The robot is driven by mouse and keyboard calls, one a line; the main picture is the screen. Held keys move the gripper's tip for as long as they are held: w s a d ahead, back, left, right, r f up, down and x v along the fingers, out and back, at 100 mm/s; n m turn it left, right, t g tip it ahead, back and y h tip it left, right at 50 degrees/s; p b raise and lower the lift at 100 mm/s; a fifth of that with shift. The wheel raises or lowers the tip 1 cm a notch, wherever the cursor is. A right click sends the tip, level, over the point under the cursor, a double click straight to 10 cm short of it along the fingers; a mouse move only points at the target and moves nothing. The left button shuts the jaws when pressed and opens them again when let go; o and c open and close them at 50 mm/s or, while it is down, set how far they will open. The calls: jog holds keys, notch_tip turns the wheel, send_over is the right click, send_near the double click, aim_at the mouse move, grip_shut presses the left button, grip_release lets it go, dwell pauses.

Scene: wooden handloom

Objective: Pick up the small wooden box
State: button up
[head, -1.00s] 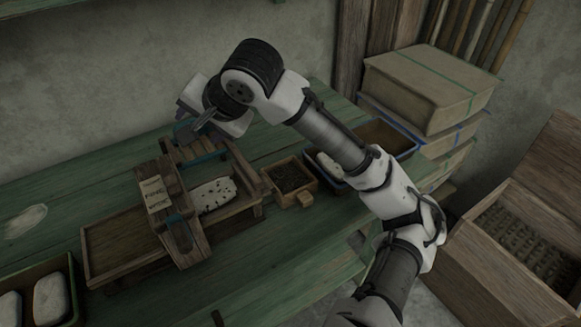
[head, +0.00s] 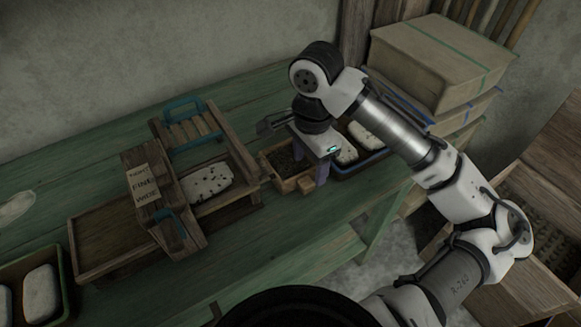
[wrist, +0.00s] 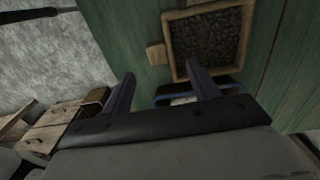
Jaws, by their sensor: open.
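The small wooden box (head: 287,183) is a square, open-topped box filled with dark grains and stands on the green table. A small wooden block-like handle (head: 305,186) sticks out from its front. In the wrist view the box (wrist: 168,38) and its handle (wrist: 155,53) lie just beyond my fingertips. My gripper (head: 309,167) is open and points down over the right side of the box, partly hiding it in the head view. In the wrist view the fingers of my gripper (wrist: 160,73) are apart with nothing between them; whether they touch the box I cannot tell.
A wooden loom-like frame (head: 165,205) with a paper label and a white speckled block (head: 210,182) stands left of the box. A blue-rimmed tray (head: 372,168) with white blocks is close on the right. Clear green table (head: 245,255) lies in front.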

aim_at(307, 180)
jog(key=shift+a+f, duration=0.15)
jog(key=shift+f, duration=2.6)
jog(key=shift+c, duration=0.4)
jog(key=c, duration=0.9)
jog(key=shift+c, duration=0.2)
jog(key=shift+r, duration=0.1)
notch_tip(307, 180, up, 20)
jog(key=p, duration=0.1)
